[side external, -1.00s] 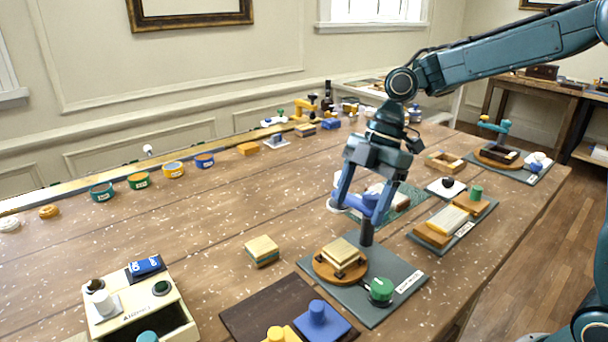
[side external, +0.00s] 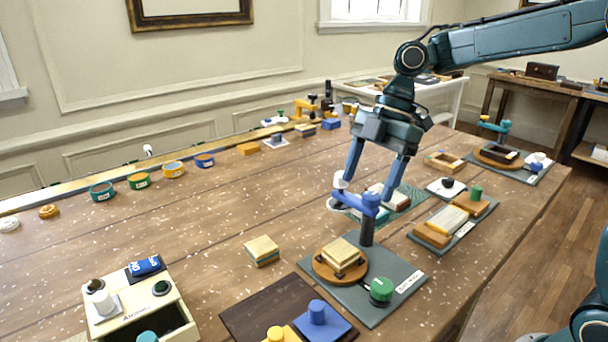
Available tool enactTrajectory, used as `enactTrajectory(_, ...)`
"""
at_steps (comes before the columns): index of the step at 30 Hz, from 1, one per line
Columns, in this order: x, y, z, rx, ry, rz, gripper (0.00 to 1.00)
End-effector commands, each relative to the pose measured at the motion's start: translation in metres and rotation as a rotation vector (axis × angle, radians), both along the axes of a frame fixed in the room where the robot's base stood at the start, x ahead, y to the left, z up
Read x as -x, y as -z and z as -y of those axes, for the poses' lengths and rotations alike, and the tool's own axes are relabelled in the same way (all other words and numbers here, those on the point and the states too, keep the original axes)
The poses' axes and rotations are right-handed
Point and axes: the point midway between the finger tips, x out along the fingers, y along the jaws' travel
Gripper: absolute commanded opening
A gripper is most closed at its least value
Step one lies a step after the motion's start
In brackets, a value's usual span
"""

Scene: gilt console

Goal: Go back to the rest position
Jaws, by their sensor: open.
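My gripper (side external: 366,191) hangs over the middle of the wooden table (side external: 200,240), fingers pointing down and spread apart. It is open, and I see nothing held between the fingers. Its fingertips are near the blue-topped dark post (side external: 367,220) that stands on the grey board (side external: 385,305). Whether the fingertips touch the post cannot be told from this side. Below and in front, a square layered block (side external: 340,252) sits on the round wooden disc (side external: 325,272) of that board.
A green knob (side external: 381,290) is on the grey board. Another layered block (side external: 262,250) lies to its left. A cream box (side external: 135,310) stands front left. A board with wooden blocks (side external: 452,225) lies to the right. The left middle of the table is clear.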

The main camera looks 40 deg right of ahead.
Motion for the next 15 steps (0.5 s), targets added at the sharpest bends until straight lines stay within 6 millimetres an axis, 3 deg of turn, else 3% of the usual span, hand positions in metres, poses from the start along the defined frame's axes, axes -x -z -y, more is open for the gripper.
enactTrajectory(8, 0.008, -0.006, -0.001, 0.013, 0.066, 0.0, 0.7)
enactTrajectory(15, 0.036, -0.021, -0.002, 0.043, 0.286, 0.0, 0.7)
